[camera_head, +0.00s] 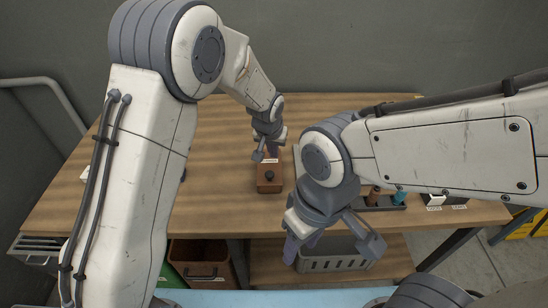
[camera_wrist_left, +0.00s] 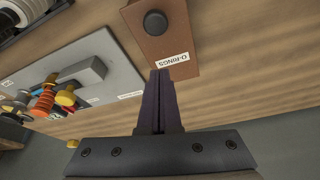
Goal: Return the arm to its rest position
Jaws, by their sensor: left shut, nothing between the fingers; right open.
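My left gripper (camera_head: 268,153) is at the back edge of a small brown box with a black knob in the head view. Its dark purple fingers (camera_wrist_left: 163,80) are shut with nothing between them in the left wrist view. Their tips appear right beside the white O-RINGS label on the brown box (camera_wrist_left: 180,42); I cannot tell if they touch it. The box (camera_head: 270,187) stands on the wooden table. My right gripper (camera_head: 335,245) is lower, in front of the table's front edge, with its fingers spread and empty.
The wooden table (camera_head: 225,140) has bare room left of the box. A grey board (camera_wrist_left: 75,75) with colourful fittings lies beside the box. Labelled bays (camera_head: 445,202) are at the right edge. A grey crate (camera_head: 338,263) and a brown bin (camera_head: 202,270) sit below.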

